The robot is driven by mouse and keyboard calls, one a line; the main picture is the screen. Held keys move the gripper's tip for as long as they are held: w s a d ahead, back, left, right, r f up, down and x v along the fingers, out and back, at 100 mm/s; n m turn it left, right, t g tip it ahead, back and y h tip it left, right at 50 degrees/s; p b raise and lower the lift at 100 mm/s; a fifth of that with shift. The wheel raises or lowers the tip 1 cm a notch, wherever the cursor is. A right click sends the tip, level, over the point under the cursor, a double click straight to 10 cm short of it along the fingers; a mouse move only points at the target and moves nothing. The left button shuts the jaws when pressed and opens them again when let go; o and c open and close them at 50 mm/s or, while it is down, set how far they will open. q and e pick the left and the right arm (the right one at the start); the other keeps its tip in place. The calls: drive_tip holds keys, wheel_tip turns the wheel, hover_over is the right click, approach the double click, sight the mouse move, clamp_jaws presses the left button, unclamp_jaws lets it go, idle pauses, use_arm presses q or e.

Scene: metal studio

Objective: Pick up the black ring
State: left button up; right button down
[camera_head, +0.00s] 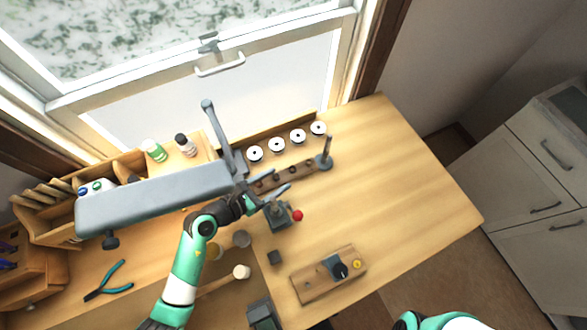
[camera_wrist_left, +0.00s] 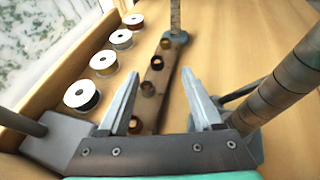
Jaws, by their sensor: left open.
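Several small dark brown to amber rings sit in a row on a wooden strip (camera_wrist_left: 155,80) in the left wrist view. The nearest, a dark one (camera_wrist_left: 135,122), is beside my left finger in the picture. Another ring (camera_wrist_left: 148,88) shows between the fingers, with more beyond it. In the head view my left gripper (camera_head: 278,196) is just in front of the strip (camera_head: 285,178), whose rings look tiny. My right gripper is out of view.
White spools (camera_head: 276,144) stand behind the strip. A grey post (camera_head: 327,150) rises at its right end. A grey lamp head (camera_head: 155,198) hangs left of my gripper. A red-knobbed device (camera_head: 280,215) stands close by.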

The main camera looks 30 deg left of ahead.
sight(290, 171)
use_arm(q)
drive_tip(key=x, duration=0.2)
drive_tip(key=b+x, duration=0.1)
drive_tip(key=x, duration=0.2)
drive_tip(key=shift+w+a+f, duration=0.1)
drive_tip(key=shift+w+a, duration=0.05)
drive_tip(key=shift+a, duration=0.05)
clamp_jaws()
